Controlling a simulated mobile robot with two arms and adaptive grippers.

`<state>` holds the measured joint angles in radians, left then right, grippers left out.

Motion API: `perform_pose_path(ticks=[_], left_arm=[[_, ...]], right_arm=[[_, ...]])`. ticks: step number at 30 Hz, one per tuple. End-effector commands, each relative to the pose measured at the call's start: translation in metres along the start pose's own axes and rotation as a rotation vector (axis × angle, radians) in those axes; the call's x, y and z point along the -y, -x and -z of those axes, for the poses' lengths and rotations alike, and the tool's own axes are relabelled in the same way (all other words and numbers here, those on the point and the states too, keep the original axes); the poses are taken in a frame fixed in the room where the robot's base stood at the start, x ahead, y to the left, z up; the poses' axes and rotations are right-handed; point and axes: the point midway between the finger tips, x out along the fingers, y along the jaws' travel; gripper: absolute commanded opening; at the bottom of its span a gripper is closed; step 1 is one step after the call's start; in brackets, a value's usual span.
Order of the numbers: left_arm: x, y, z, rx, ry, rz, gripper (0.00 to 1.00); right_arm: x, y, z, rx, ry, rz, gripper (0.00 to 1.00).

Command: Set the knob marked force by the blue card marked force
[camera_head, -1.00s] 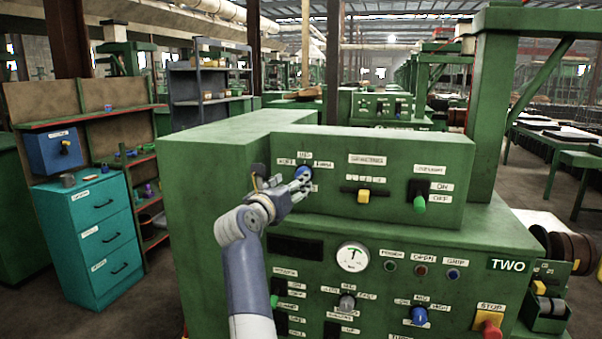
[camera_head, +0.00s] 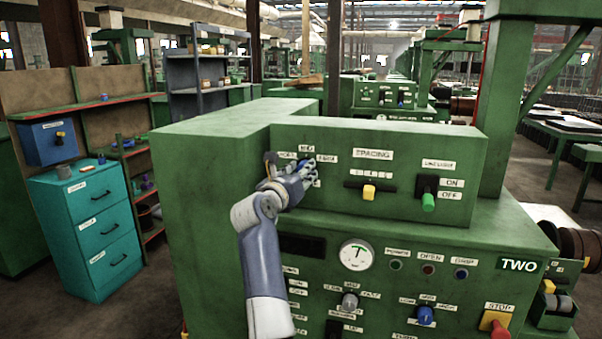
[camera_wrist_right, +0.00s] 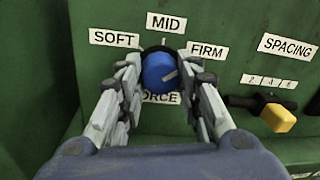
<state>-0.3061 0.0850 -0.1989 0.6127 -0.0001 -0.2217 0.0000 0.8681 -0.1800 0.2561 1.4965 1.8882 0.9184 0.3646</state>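The blue force knob (camera_wrist_right: 159,74) sits on the green panel, with SOFT (camera_wrist_right: 114,38), MID (camera_wrist_right: 166,23) and FIRM (camera_wrist_right: 207,51) labels around it and a partly covered FORCE label below. Its grey mark points up and right, toward FIRM. My right gripper (camera_wrist_right: 160,72) has one finger on each side of the knob; whether they press on it I cannot tell. In the head view my right gripper (camera_head: 302,172) reaches the panel and mostly covers the knob. I make out no blue card marked force. My left gripper is not in view.
Right of the knob are a yellow SPACING slider (camera_head: 369,191) and a green-tipped ON/OFF switch (camera_head: 428,200). Below are a gauge (camera_head: 356,255), another blue knob (camera_head: 425,315) and a red and yellow STOP button (camera_head: 496,322). A teal cabinet (camera_head: 90,225) and blue box (camera_head: 45,145) stand left.

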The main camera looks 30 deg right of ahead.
Motion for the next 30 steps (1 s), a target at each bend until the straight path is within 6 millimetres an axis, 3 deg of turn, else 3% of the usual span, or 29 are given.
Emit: perform_pose_path(ticks=[14,30], left_arm=[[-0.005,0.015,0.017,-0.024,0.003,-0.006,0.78],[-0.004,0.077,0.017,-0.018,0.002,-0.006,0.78]], right_arm=[[0.0,0.0,-0.002,0.009,0.115,0.001,0.08],[0.001,0.0,-0.004,0.046,0.575,0.009,0.08]])
